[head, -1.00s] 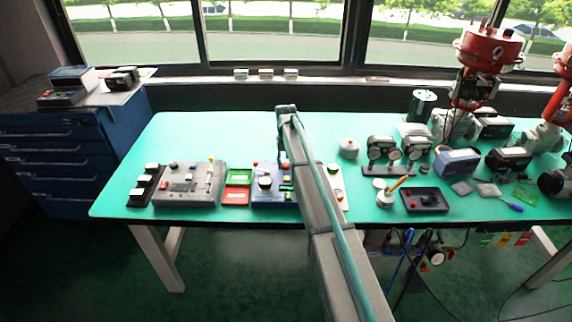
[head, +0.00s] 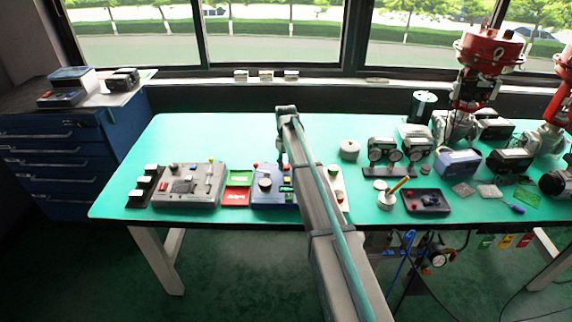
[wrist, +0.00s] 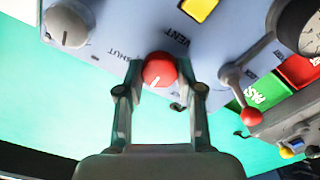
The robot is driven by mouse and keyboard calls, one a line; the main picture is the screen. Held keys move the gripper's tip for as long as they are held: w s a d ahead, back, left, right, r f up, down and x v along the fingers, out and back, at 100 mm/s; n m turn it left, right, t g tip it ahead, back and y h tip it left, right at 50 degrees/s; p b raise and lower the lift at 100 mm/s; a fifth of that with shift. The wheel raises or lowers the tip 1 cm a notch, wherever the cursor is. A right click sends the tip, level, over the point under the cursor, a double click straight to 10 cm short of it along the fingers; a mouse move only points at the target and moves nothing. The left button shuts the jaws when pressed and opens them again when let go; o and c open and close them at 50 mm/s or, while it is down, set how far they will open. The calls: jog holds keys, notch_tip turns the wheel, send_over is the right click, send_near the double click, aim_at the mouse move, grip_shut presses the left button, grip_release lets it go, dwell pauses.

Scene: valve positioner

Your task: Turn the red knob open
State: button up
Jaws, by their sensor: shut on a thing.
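The red knob (wrist: 158,69) shows in the wrist view near the middle, with a short white line on its face. It sits at the edge of a pale blue-grey panel (wrist: 135,22) with the labels SHUT and VENT printed near it. My gripper (wrist: 160,78) has one finger on each side of the knob and is shut on it. The white line points down and slightly left in this view. In the head view my arm reaches over the bench, and I cannot make out the knob there.
In the wrist view a grey knob (wrist: 68,24) is left of the gripper. A lever with a red ball (wrist: 250,116) and a gauge (wrist: 304,25) are on the right. The green bench (head: 200,135) has open room behind the panels.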

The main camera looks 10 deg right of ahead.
aim_at(286, 165)
jog(key=o, duration=1.2)
jog(key=shift+c, duration=0.2)
notch_tip(286, 165, up, 12)
